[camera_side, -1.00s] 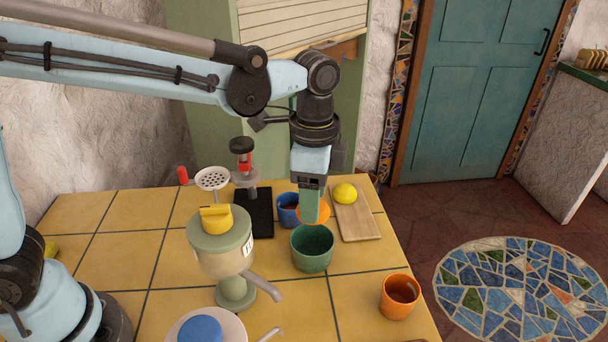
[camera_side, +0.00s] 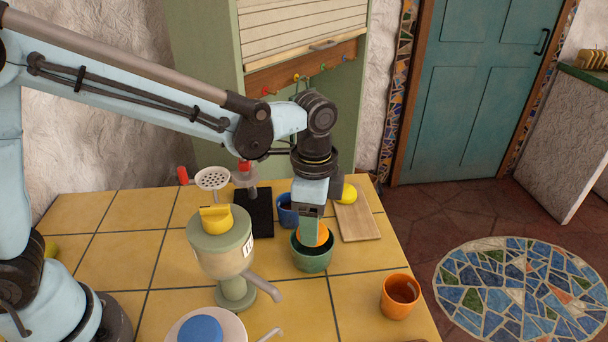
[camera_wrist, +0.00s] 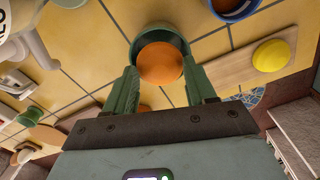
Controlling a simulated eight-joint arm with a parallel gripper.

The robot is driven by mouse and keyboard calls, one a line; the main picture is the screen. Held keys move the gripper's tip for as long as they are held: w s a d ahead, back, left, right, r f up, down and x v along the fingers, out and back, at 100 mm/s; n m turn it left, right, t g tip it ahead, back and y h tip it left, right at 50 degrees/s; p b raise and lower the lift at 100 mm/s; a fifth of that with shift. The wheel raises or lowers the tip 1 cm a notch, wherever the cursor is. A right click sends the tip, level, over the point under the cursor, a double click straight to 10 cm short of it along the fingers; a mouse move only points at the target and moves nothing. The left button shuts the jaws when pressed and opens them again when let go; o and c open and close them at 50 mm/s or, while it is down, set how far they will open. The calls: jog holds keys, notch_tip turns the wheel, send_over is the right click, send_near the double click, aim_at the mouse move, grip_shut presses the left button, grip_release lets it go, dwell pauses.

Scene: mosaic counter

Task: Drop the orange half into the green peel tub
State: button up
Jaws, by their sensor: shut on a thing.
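The orange half (camera_side: 323,236) is held between the fingers of my gripper (camera_side: 313,240), at the mouth of the green peel tub (camera_side: 312,262). In the wrist view the orange half (camera_wrist: 160,63) shows its rounded orange face between the fingertips (camera_wrist: 162,75). The tub's green rim (camera_wrist: 153,29) shows behind it. The orange half covers most of the tub's inside, so I cannot tell how deep it sits. The tub stands upright on the yellow tiles.
A blue cup (camera_side: 287,215) stands just behind the tub. A wooden board (camera_side: 357,222) with a lemon (camera_side: 349,194) lies to its right. A juicer (camera_side: 222,255) stands at left. An orange cup (camera_side: 399,296) is at front right. Tiles between are bare.

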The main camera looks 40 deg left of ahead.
jog(key=shift+f, duration=0.35)
dwell(1.1)
jog(key=o, duration=1.1)
jog(key=shift+o, duration=0.2)
jog(key=shift+r, duration=3.5)
jog(key=shift+a, duration=0.1)
